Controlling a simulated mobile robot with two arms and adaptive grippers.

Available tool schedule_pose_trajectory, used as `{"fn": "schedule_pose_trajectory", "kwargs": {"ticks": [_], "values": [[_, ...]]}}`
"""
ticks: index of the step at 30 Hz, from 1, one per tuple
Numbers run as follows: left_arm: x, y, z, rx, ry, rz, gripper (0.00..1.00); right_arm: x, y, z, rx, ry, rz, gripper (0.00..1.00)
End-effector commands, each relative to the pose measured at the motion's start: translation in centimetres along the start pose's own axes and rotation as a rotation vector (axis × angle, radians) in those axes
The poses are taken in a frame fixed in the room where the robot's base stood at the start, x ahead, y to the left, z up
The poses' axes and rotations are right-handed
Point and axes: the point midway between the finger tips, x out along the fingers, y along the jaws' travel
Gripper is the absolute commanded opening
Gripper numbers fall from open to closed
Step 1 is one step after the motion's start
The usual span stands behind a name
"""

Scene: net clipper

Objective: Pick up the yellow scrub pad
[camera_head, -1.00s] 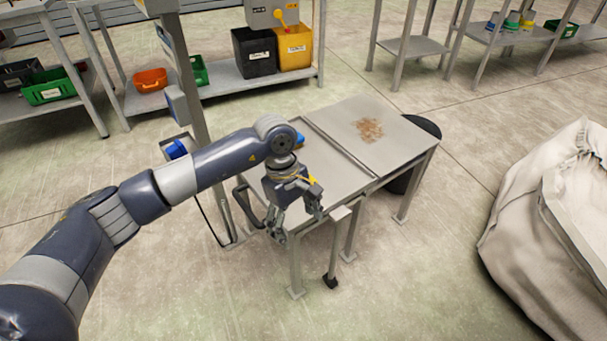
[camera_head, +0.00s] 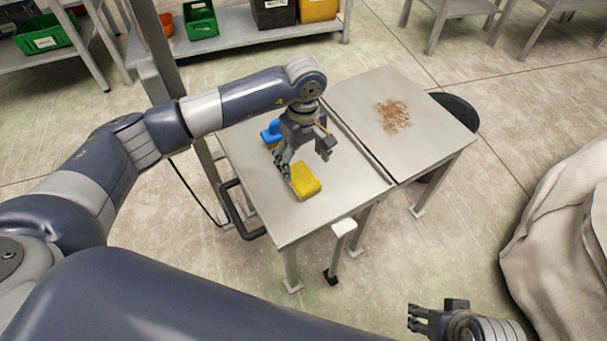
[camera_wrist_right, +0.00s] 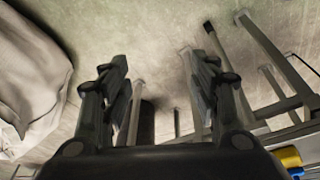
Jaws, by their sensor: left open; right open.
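The yellow scrub pad (camera_head: 306,181) lies on the steel table, near the middle of its left section. Its yellow side also shows at the lower right edge of the right wrist view (camera_wrist_right: 289,157). My left gripper (camera_head: 304,160) is open and empty, above and just behind the pad in the head view, with its fingers pointing down. One fingertip overlaps the pad's left end in the picture; I cannot tell if they touch. My right gripper (camera_head: 418,318) is low at the bottom right of the head view. In the right wrist view its two fingers (camera_wrist_right: 160,95) are apart with nothing between them.
A blue object (camera_head: 270,132) sits on the table behind my left gripper. The table (camera_head: 290,225) has a right section with a brown stain (camera_head: 393,116). A black handle (camera_head: 240,212) juts from its left side. A large pale sack (camera_head: 560,220) stands at the right.

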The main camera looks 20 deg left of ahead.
Motion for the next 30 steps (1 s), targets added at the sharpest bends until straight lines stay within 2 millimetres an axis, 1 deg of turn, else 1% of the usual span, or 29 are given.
{"fn": "schedule_pose_trajectory", "kwargs": {"ticks": [1,3,6,10,15,18,20,26,27,29,30], "values": [[0.9,0.0,0.0,-0.001,0.000,-0.001,0.78,-0.3,0.0,0.0,0.000,0.004,0.001,0.56],[1.5,0.0,0.0,-0.002,-0.001,-0.001,0.78,-0.7,0.0,0.0,0.000,0.005,0.001,0.56],[2.0,0.0,0.0,-0.001,0.000,0.001,0.78,-1.0,0.1,0.0,0.001,0.006,0.001,0.56],[2.9,-0.1,0.0,-0.001,0.000,0.000,0.78,-0.8,0.1,0.1,0.001,0.005,0.001,0.56],[5.6,-0.5,-0.1,-0.002,-0.003,-0.001,0.78,-0.2,0.0,0.3,0.001,0.005,0.002,0.56],[6.8,-0.4,-0.2,-0.001,-0.001,0.000,0.78,-0.1,0.0,0.3,0.001,0.005,0.002,0.56],[7.1,-0.4,-0.2,-0.001,0.000,0.001,0.78,0.0,0.0,0.3,0.000,0.005,0.001,0.56],[7.1,-0.4,-0.3,-0.001,0.001,0.002,0.78,-0.1,0.0,0.3,0.000,0.005,0.001,0.56],[7.1,-0.4,-0.3,-0.001,0.001,0.002,0.68,-0.1,0.0,0.3,0.000,0.005,0.001,0.56],[7.0,-0.4,-0.3,-0.001,0.001,0.002,0.55,-0.1,0.0,0.3,0.000,0.005,0.001,0.56],[7.0,-0.4,-0.2,-0.001,0.001,0.002,0.46,-0.1,0.0,0.3,0.000,0.005,0.001,0.56]]}}
